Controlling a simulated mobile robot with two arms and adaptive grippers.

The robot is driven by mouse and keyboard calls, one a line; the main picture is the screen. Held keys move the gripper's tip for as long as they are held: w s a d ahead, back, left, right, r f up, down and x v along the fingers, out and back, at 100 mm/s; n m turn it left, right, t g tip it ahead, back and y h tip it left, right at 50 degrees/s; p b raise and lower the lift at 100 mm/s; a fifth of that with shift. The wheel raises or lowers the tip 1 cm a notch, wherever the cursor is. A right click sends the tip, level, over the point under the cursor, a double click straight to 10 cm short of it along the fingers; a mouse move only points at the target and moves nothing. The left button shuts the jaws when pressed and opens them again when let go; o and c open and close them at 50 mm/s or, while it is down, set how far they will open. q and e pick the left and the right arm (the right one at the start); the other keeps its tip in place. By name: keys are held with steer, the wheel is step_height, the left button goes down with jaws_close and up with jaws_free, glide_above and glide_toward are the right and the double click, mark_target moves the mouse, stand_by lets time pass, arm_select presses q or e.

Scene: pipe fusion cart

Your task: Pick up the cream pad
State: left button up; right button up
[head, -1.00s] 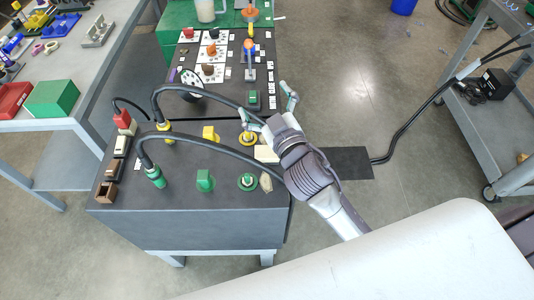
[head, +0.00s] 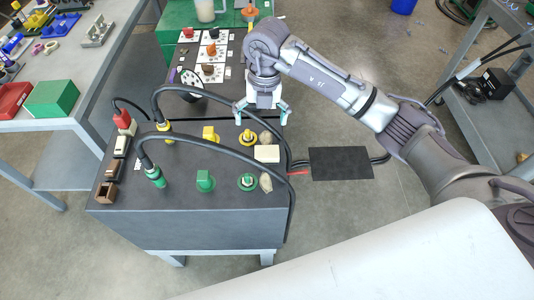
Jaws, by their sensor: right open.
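The cream pad (head: 267,153) is a small flat pale block lying on the dark cart top, near its right edge. My right gripper (head: 262,118) is open and empty. It points down at the cart, beyond the pad in the picture, with its two teal fingertips spread apart. A gap shows between the fingers and the pad. My left gripper is not in view.
A black cable (head: 215,144) arches over the cart top close to the pad. A dark mat (head: 340,163) lies right of the cart.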

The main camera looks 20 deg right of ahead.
steer(key=d, duration=0.2)
steer(key=p, duration=0.1)
glide_above(267, 152)
steer(key=w, duration=0.1)
steer(key=shift+h, duration=0.4)
step_height(267, 152, down, 8)
steer(key=shift+d+r, duration=0.15)
steer(key=f+p, duration=0.1)
steer(key=f, duration=0.1)
steer(key=s+f+p, duration=0.1)
steer(key=f, duration=0.1)
steer(key=shift+a+f, duration=0.2)
steer(key=shift+f, duration=0.65)
steer(key=c, duration=1.2)
steer(key=shift+r, duration=0.15)
